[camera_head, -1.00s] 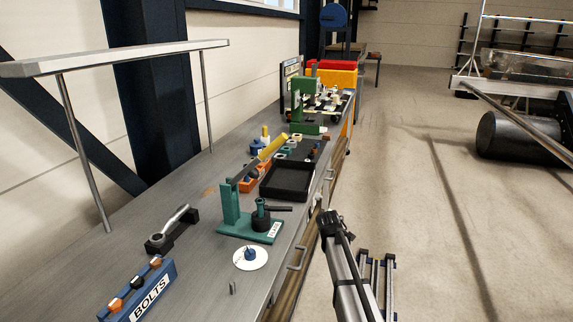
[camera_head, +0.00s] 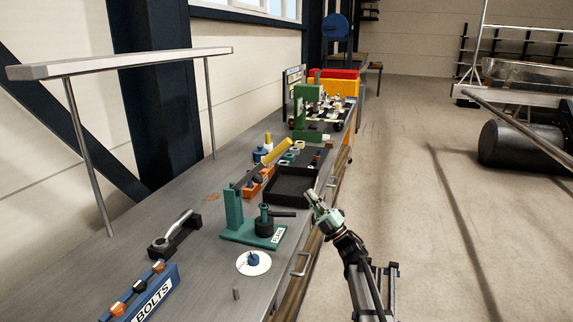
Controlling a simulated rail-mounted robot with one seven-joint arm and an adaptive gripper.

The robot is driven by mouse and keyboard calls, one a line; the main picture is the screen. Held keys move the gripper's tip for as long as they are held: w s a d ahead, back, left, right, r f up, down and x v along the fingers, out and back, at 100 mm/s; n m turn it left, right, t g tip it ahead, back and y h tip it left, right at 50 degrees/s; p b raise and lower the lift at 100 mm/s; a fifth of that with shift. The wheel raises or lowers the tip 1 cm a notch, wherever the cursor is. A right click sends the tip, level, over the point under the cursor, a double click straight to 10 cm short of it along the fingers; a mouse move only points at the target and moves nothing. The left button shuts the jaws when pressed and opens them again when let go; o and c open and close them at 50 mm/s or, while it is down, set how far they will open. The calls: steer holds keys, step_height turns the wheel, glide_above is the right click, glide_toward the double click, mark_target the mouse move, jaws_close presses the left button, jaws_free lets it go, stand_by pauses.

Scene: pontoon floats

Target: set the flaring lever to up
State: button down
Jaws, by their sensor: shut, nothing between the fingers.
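A green flaring tool (camera_head: 234,210) stands on the bench, with a partly legible label on its base. Its lever, a dark bar with a yellow handle (camera_head: 277,152), slants up and away to the right from the top of the green post. A dark cylinder with a short black bar (camera_head: 282,213) sits on the same base. My gripper (camera_head: 312,197) is shut and empty. It appears near the bench's front edge, to the right of the tool and apart from the lever.
A black tray (camera_head: 290,190) and an orange holder (camera_head: 259,185) lie behind the tool. A white disc (camera_head: 254,263), a blue BOLTS rack (camera_head: 150,295) and a black clamp (camera_head: 175,240) are nearer. A raised shelf (camera_head: 120,62) stands at left.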

steer(key=w+a+r+g+y+p, duration=0.1)
steer(key=w+a+r+p, duration=0.3)
steer(key=a+r, duration=0.5)
steer(key=shift+r+n+p, duration=0.4)
steer(key=shift+r+p, duration=0.15)
steer(key=shift+p, duration=0.55)
steer(key=shift+a, duration=0.1)
